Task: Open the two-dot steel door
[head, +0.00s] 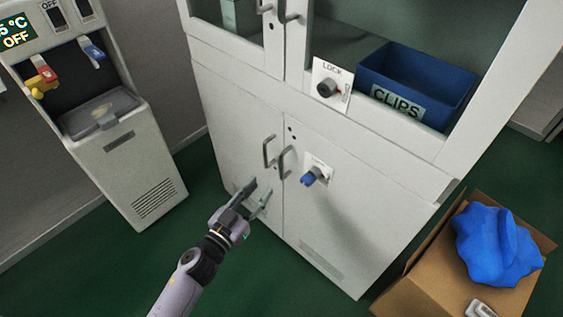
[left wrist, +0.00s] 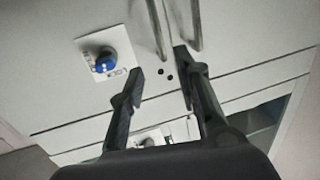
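The white cabinet's lower right door (head: 335,215) has small dark dots (head: 292,132) near its top inner corner; two dots (left wrist: 165,74) show in the left wrist view. The door looks shut. It has a bar handle (head: 285,162) by the seam and a lock plate with a blue knob (head: 311,177), also seen in the left wrist view (left wrist: 105,63). My left gripper (head: 259,189) is open and empty, in front of the lower doors and below the handles. In the left wrist view its fingers (left wrist: 158,62) are apart, with nothing between them. My right gripper is not in view.
The lower left door (head: 235,135) has its own handle (head: 268,150). Above are glazed doors, a dark-knobbed lock (head: 327,87) and a blue CLIPS bin (head: 415,85). A water dispenser (head: 125,165) stands left. A cardboard box (head: 425,285) with a blue bag (head: 497,247) stands right.

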